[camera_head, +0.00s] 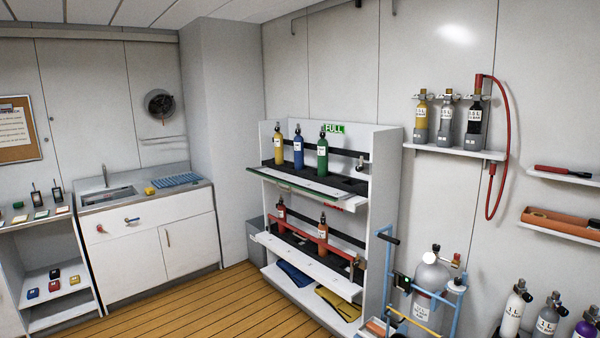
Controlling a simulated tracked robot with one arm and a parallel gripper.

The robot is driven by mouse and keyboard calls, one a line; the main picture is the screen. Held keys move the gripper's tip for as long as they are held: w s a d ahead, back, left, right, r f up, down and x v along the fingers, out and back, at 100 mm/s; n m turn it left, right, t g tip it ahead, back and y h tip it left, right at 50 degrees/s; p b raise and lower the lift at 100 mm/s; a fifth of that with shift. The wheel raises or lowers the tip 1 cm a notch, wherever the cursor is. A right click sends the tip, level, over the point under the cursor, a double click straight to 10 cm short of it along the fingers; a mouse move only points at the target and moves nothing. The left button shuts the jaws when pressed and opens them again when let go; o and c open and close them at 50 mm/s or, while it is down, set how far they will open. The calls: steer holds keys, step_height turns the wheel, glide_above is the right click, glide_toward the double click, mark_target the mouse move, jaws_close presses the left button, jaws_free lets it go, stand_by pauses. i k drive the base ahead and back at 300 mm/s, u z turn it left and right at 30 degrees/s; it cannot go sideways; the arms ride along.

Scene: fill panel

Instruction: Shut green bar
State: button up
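The green bar (297,188) is a thin dark green strip along the front edge of the upper shelf of the white rack (385,185). It lies low, below the bases of the yellow bottle (278,148), blue bottle (298,150) and green bottle (322,155), and does not cross in front of them. A green "FULL" sign (334,128) is at the rack's top. My gripper is not in view.
A red bar (320,242) crosses the lower shelf in front of bottles. A blue-framed trolley with a grey cylinder (432,275) stands right of the rack. Wooden floor (235,300) in front of the rack is clear. A white sink cabinet (150,240) stands left.

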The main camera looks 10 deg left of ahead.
mark_target(328, 196)
steer(key=u, duration=0.25)
steer(key=i, duration=3.4)
steer(key=z, duration=2.6)
steer(key=k, duration=0.8)
steer(key=u, duration=0.5)
